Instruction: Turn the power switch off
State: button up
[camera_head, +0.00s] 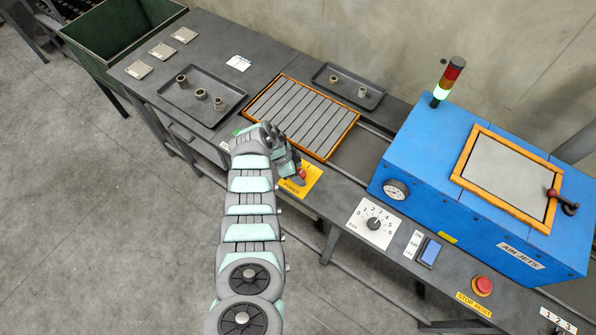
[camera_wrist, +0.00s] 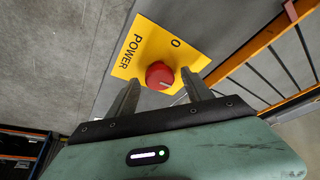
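The power switch is a red round knob (camera_wrist: 159,74) on a yellow plate (camera_wrist: 146,42) marked POWER and 0. A pale pointer mark shows on the knob's near side, turned away from the 0. My gripper (camera_wrist: 161,78) is open, with one finger on each side of the knob; whether they touch it cannot be told. In the head view the red knob (camera_head: 302,173) shows partly beside my gripper (camera_head: 299,177), above the yellow plate (camera_head: 308,183) at the bench's front edge.
A slatted grate with an orange frame (camera_head: 325,155) lies just behind the switch. A blue air-jets cabinet (camera_head: 410,160) stands to the right. A numbered dial (camera_head: 374,223), a blue rocker switch (camera_head: 429,253) and a red stop button (camera_head: 482,286) line the front edge.

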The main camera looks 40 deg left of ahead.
grip_shut()
dwell(0.4)
jog(key=shift+n, duration=0.3)
jog(key=shift+y, duration=0.3)
jog(key=shift+d+r+n+t+y, duration=0.15)
jog(key=shift+n+t+y, duration=0.2)
jog(key=shift+n, duration=1.25)
jog(key=n+y+p, duration=0.2)
jog(key=n+p, duration=0.2)
jog(key=n, duration=0.1)
jog(key=shift+d, duration=0.2)
jog(key=n+y+p, duration=0.1)
jog(key=n+p, duration=0.1)
jog(key=n+g+y+p, duration=0.1)
jog(key=n+p, duration=0.1)
jog(key=n, duration=0.1)
jog(key=shift+d+r, duration=0.1)
jog(key=shift+w+f+n+g+y+p, duration=0.1)
jog(key=shift+n+g+y+p, duration=0.25)
jog(key=shift+n, duration=0.7)
jog(key=shift+f+n+g+y+p, duration=0.15)
jog(key=shift+n+p, duration=0.3)
jog(key=shift+n, duration=0.6)
